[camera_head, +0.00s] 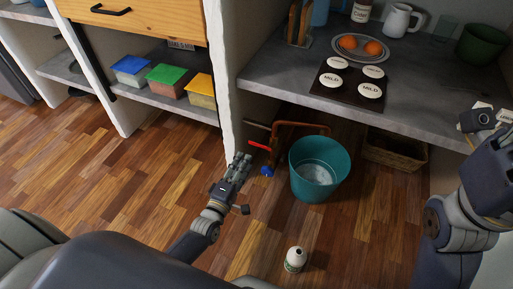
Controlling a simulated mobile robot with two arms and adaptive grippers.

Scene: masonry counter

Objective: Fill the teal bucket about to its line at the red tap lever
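The teal bucket (333,188) stands upright on the wooden floor under the counter. Pale, rippled water seems to show low inside it; I cannot make out a line. The red tap lever (259,145) sticks out to the left of a copper-coloured pipe (300,125) that arches behind and over the bucket's back rim. A blue tap handle (267,171) is lower, beside the bucket. My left gripper (241,160) is just left of and below the red lever, seemingly apart from it; its finger gap is unclear. My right gripper (486,118) is by the counter at the right edge, partly hidden.
A white bottle (295,260) stands on the floor in front of the bucket. A wicker basket (395,153) is behind it to the right. The grey counter (423,118) overhangs above, and a white wall post (229,80) rises behind my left gripper. Floor at left is clear.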

